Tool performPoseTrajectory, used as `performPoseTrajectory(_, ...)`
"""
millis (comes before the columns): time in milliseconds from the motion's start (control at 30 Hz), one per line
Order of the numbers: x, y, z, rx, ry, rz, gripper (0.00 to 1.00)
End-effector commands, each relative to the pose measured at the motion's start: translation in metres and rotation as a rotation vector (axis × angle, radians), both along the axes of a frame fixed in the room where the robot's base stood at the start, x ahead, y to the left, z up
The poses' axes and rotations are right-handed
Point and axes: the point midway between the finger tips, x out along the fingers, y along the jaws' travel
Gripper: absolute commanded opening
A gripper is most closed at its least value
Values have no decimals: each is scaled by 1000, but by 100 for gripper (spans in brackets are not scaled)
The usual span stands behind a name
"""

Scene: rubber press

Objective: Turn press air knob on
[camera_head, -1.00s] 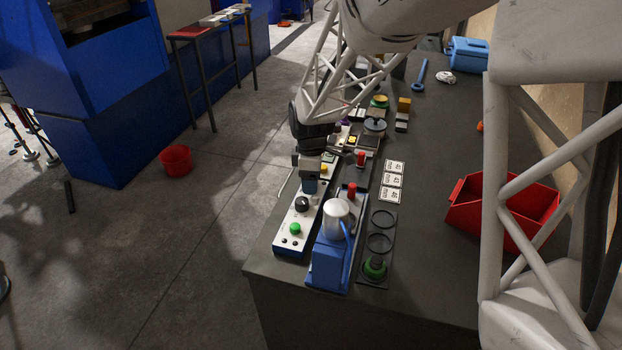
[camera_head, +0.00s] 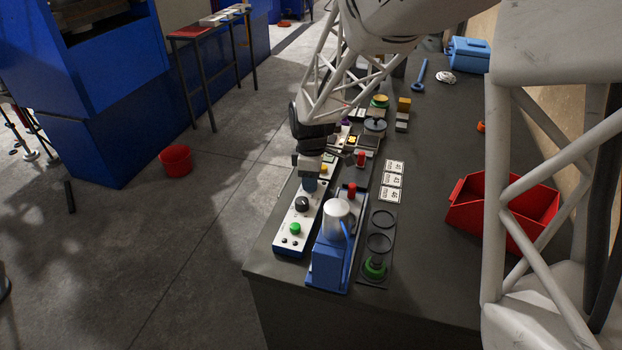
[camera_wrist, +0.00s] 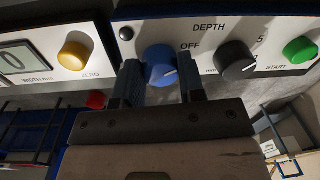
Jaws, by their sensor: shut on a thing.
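A blue knob (camera_wrist: 160,66) with a pale pointer line sits on a white panel (camera_wrist: 200,24), beside the printed word OFF. Its pointer line faces right, slightly below the OFF print. My gripper (camera_wrist: 160,80) has one finger on each side of this knob and is shut on it. In the head view my gripper (camera_head: 310,184) points down at the far end of the white control box (camera_head: 290,240), and the blue knob is hidden there by the fingers.
A black knob (camera_wrist: 236,60) and a green start button (camera_wrist: 300,50) stand right of the blue knob. A yellow knob (camera_wrist: 75,52) is on the neighbouring panel at left. The blue press (camera_head: 328,262) stands close beside the control box.

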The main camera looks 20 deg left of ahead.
Motion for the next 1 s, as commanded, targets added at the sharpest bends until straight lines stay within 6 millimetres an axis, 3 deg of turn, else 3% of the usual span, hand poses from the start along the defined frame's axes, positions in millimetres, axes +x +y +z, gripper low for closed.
performPoseTrajectory(367, 0, 0, 1, 0, 0, -229, 13)
performPoseTrajectory(1000, -2, -1, 0, 0, 1, -830, 13)
